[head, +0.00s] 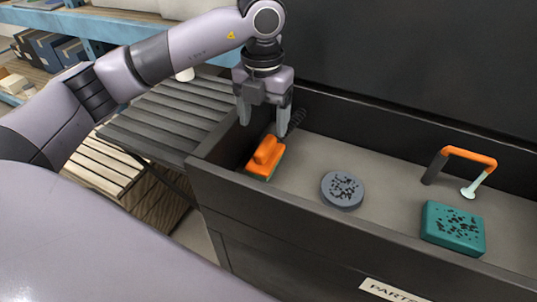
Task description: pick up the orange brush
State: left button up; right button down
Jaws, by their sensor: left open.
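The orange brush (266,154) lies in the left end of a dark open drawer or bin (270,214). It has an orange handle on top and a pale green edge underneath. My left gripper (263,118) points down above the brush, open, with its two fingers apart. The fingertips look a little higher than the brush and slightly behind it in the picture; I cannot tell the exact gap. Nothing is between the fingers. My right gripper is not in view.
A slatted conveyor (165,122) and a wooden pallet (106,165) stand at left.

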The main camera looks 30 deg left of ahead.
aim_at(266, 144)
pick_arm(q)
notch_tip(266, 144, down, 9)
jog(key=shift+d+r, duration=0.1)
jog(key=shift+d, duration=0.05)
jog(key=c, duration=0.9)
notch_tip(266, 144, up, 20)
jog(key=shift+p, duration=0.65)
jog(key=shift+o, duration=1)
